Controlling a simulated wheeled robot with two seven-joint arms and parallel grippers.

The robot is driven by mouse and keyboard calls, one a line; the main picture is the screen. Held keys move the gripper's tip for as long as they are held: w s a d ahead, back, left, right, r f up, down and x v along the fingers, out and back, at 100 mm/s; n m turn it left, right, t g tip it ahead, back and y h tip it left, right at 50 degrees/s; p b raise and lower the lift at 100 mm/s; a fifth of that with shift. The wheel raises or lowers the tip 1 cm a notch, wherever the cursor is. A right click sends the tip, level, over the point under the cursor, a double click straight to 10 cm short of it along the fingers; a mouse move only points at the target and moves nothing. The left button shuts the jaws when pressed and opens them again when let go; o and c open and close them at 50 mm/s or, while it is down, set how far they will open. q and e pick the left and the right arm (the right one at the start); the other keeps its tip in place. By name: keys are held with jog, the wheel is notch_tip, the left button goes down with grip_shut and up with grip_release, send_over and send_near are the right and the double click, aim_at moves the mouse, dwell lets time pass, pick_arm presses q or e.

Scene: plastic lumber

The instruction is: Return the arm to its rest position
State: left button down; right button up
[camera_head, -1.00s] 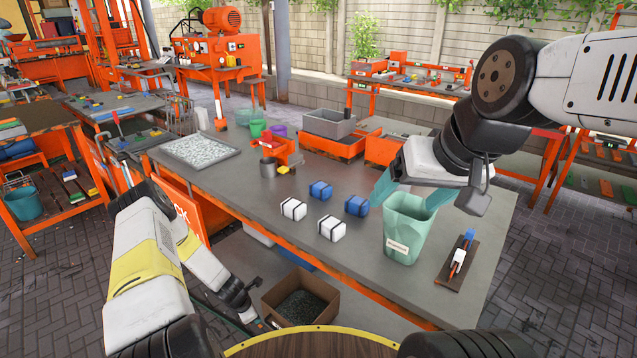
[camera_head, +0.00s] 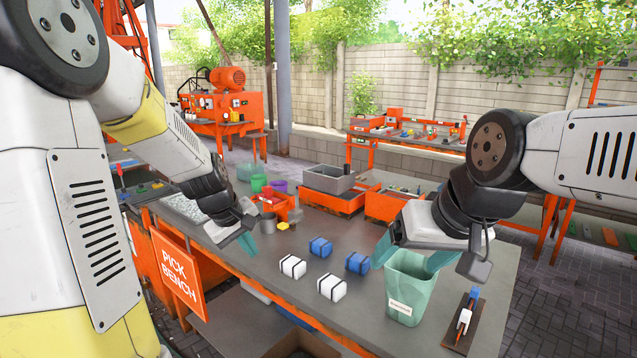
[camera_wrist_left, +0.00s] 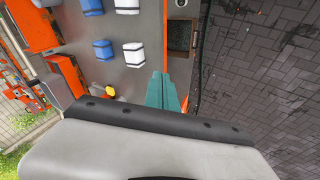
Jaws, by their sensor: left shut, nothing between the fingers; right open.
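My left gripper (camera_head: 249,243) is over the left part of the grey bench (camera_head: 262,318), left of the white and blue blocks. Its teal fingers are shut and empty, and they also show together in the left wrist view (camera_wrist_left: 167,90). My right gripper (camera_head: 405,250) is at the green bin (camera_head: 408,287), with its teal fingers partly hidden by the wrist and the bin. It is open.
Two white blocks (camera_head: 292,267) (camera_head: 332,287) and two blue blocks (camera_head: 320,247) (camera_head: 357,263) stand mid-bench. Orange trays (camera_head: 334,199) sit at the back. A cardboard box (camera_head: 300,345) is below the front edge. A small board (camera_head: 461,325) lies right of the bin.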

pick_arm(q)
jog(key=s+d+r+m, duration=0.1)
jog(key=s+r+m, duration=0.3)
jog(key=s, duration=0.7)
jog(key=s+d+r+m+t, duration=0.1)
jog(key=s+r+m, duration=0.3)
jog(key=s+r, duration=0.4)
jog(key=s, duration=0.2)
jog(key=shift+s, duration=0.35)
jog(key=shift+d+r, duration=0.1)
